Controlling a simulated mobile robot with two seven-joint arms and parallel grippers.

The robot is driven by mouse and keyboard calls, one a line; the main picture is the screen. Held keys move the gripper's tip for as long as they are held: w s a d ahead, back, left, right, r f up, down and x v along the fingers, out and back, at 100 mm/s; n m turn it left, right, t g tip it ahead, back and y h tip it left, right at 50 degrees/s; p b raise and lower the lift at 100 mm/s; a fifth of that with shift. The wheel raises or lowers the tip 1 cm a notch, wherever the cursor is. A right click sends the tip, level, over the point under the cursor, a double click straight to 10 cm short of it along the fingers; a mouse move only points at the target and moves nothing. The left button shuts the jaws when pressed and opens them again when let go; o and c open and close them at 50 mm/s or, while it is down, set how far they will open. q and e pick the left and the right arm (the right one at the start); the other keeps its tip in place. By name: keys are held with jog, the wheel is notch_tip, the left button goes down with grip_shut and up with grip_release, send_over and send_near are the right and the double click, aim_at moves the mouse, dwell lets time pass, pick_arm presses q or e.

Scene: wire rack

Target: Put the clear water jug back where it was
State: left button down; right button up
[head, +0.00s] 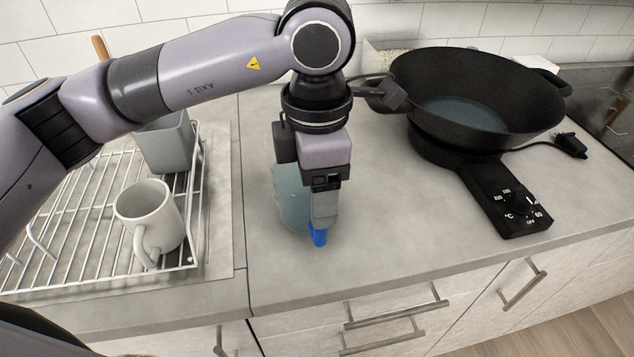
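The clear water jug (287,190) shows as a pale bluish see-through body on the counter in the middle of the head view. My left arm comes down over it, and my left gripper (320,222) is right in front of the jug's right side, pointing down, with a blue tip low near the counter. The gripper and wrist hide the jug's top and right side, including any handle. I cannot tell whether the fingers are closed on the jug. My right gripper is not in view.
A wire rack (100,262) on the left holds a white mug (150,214) and a grey container (166,145). A black wok (478,88) with bluish liquid sits on a black hot plate (506,196) at right. The counter in front of the jug is clear.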

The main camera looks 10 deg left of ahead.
pick_arm(q)
jog(key=shift+c, duration=0.7)
grip_release()
jog(key=shift+f, duration=0.1)
notch_tip(320, 180, up, 12)
